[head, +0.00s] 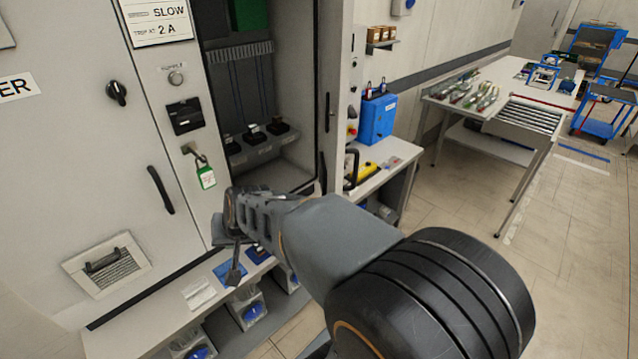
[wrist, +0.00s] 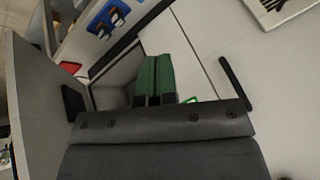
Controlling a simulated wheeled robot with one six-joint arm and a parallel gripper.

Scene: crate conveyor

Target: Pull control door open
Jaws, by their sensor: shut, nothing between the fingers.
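A grey cabinet (head: 130,110) has an open bay (head: 290,85) in its middle, with wires and black parts inside. A grey door panel (head: 342,75), seen nearly edge-on, stands swung out at the bay's right side; it appears to be the control door. It has a black handle (head: 328,112). In the wrist view a grey panel (wrist: 35,110) at the left appears to be this door. My gripper (head: 235,272) is shut and empty, low in front of the bay and left of the panel, apart from its handle. My arm hides part of the bay's lower edge.
A green-tagged padlock (head: 206,176) hangs left of the bay. A closed door with a black handle (head: 160,190) is further left. A low shelf (head: 130,330) runs below. A bench with a blue box (head: 377,118) stands right; open floor (head: 470,200) lies beyond.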

